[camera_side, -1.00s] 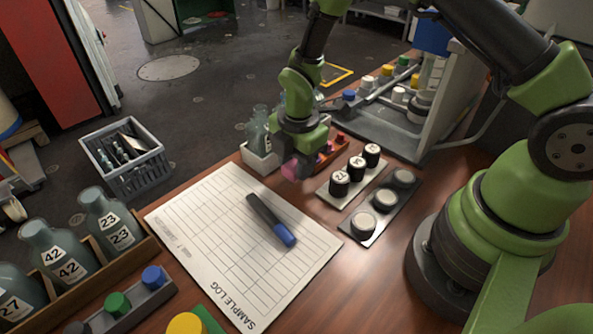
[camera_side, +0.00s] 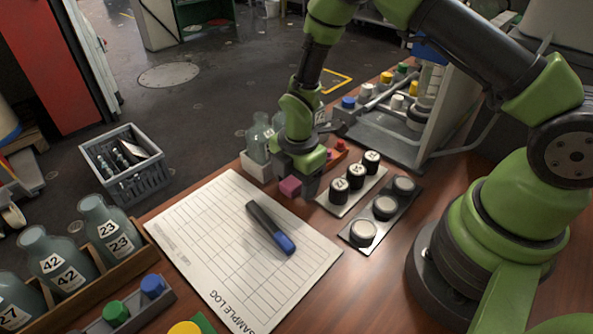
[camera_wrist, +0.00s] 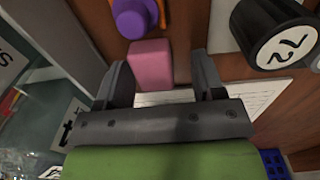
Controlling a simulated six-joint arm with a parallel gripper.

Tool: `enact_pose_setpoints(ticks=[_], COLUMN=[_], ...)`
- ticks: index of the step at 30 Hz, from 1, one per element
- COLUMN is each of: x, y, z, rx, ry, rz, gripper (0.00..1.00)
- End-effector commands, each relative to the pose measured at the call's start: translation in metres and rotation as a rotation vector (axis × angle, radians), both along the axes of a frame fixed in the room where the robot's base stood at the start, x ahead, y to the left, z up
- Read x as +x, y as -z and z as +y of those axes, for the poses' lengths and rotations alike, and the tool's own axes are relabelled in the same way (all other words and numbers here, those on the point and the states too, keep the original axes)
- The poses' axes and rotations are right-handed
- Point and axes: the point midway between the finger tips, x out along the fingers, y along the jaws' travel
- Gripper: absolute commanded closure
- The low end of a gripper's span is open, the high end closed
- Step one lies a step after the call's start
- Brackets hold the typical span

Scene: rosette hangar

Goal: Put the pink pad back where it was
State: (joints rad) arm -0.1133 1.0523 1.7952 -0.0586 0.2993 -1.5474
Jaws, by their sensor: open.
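The pink pad (camera_side: 289,187) is a small pink block low under my gripper, near the paper sheet's upper corner. In the wrist view the pink pad (camera_wrist: 151,65) shows between and just beyond the two dark fingers. My gripper (camera_side: 302,180) is low over the table, and its fingers (camera_wrist: 162,80) stand apart, with gaps visible on both sides of the pad. Whether the pad rests on the table is hard to tell. A purple knob (camera_wrist: 133,18) is close beyond the pad in the wrist view.
A white holder with glass bottles (camera_side: 259,140) stands just left of my gripper. Several black-and-white labelled pots (camera_side: 338,190) stand on a plate to the right. A marker (camera_side: 270,228) lies on the sample log sheet (camera_side: 210,250), whose left part is clear.

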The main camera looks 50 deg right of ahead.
Motion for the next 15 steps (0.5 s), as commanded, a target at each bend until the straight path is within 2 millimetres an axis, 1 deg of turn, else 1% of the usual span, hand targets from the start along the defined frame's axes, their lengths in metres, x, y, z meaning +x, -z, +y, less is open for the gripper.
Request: enact_pose_setpoints(ticks=[2, 5, 15], x=[0.000, 0.000, -0.002], y=[-0.005, -0.019, -0.090], z=[0.000, 0.000, -0.001], rx=[0.000, 0.000, 0.001], ry=[-0.001, 0.000, 0.000], rz=[-0.002, -0.004, -0.006], gripper=[0.38, 0.38, 0.38])
